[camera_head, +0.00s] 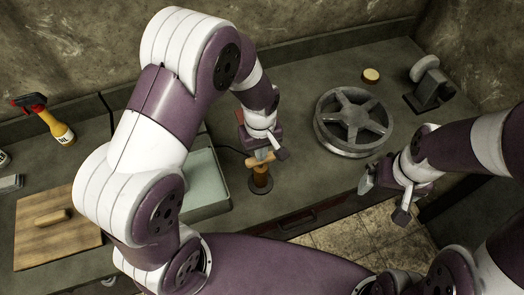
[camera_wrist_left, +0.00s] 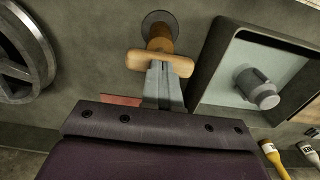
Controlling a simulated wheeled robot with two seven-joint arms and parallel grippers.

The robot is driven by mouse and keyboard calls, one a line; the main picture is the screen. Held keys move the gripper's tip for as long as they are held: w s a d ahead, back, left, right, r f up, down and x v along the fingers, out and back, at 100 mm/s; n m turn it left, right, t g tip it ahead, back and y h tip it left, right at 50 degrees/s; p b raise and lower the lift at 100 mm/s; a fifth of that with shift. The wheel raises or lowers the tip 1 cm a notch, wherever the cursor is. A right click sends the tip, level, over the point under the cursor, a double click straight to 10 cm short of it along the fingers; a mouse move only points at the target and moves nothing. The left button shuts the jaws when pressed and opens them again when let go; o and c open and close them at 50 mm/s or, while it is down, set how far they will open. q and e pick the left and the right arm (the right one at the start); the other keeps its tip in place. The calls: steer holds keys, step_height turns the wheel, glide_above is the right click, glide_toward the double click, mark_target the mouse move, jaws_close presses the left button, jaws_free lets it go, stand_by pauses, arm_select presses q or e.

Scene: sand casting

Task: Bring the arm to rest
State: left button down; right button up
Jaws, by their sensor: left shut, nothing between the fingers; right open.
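My left gripper (camera_head: 263,155) is shut with nothing between its fingers. It hangs over the counter, right by the wooden crossbar handle (camera_head: 264,161) of a small upright tool (camera_head: 261,182). In the left wrist view the closed fingertips (camera_wrist_left: 158,70) overlap the crossbar (camera_wrist_left: 160,62); whether they touch it I cannot tell. The tool's round base (camera_wrist_left: 160,24) shows beyond. My right gripper (camera_head: 384,193) is open and empty, in front of the counter's edge at the right.
A spoked metal wheel (camera_head: 353,121) lies on the counter between the arms. A shallow tray (camera_head: 207,182) stands left of the tool. A grey device (camera_head: 430,84) stands at the back right.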

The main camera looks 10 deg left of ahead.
arm_select(q)
step_height(320, 180, up, 3)
steer(key=shift+f+p, duration=0.1)
steer(key=shift+p, duration=1.05)
